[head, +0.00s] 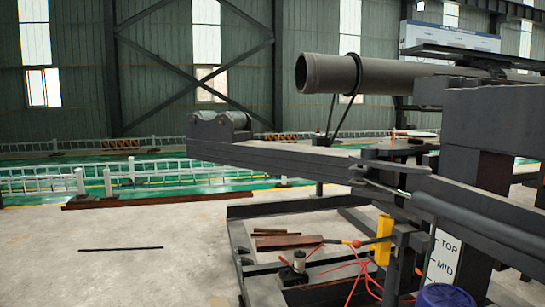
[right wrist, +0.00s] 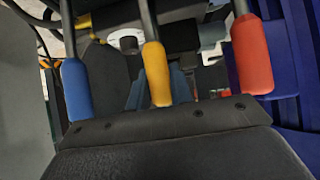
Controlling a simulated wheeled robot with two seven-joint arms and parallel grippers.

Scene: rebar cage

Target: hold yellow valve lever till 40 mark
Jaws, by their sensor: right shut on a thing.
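In the right wrist view the yellow valve lever (right wrist: 157,75) is in the middle, its handle at the lower end of a dark rod. My right gripper (right wrist: 158,92) is shut on the yellow lever, with blue-grey finger parts showing on both sides of the handle. The exact contact is partly hidden. A blue lever (right wrist: 77,90) is to the left and a red lever (right wrist: 252,55) to the right, both apart from the fingers. A 40 mark cannot be made out in either view. My left gripper is in neither view.
A large grey pipe (head: 345,75) rests high on the dark machine frame (head: 280,160). A white scale plate (head: 444,258) reads TOP and MID, beside a blue round object (head: 443,295). Open concrete floor (head: 120,260) is at left.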

